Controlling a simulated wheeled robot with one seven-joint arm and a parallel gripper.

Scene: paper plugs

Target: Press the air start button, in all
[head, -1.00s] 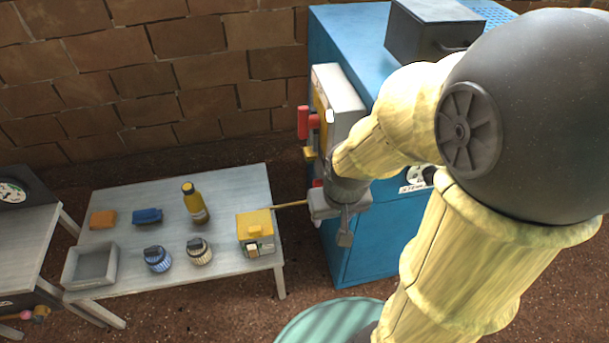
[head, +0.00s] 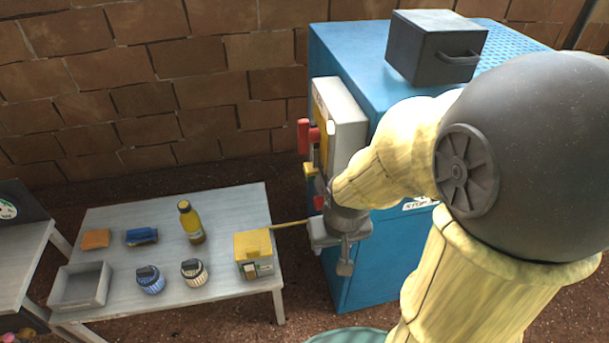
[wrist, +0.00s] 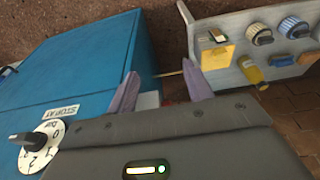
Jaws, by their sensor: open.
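A blue cabinet (head: 385,255) stands right of the low table. On its left side is a pale grey unit (head: 347,108) with a yellow face, red handle-like parts (head: 304,136) and a small yellow part (head: 310,169). My gripper (head: 343,250) is beside that cabinet side, below the grey unit. In the wrist view my gripper (wrist: 160,90) has its two fingers spread with nothing held; a small red part (wrist: 167,101) and a pale part show between and behind them. I cannot make out which part is the air start button; my wrist and arm hide some of this side.
A grey table (head: 215,285) holds a yellow-topped box (head: 253,248) with a yellow cord toward the cabinet, a yellow bottle (head: 191,222), two round jars and a tray (head: 80,286). A dark box (head: 436,47) sits on the cabinet. A dial (wrist: 38,146) is on its front.

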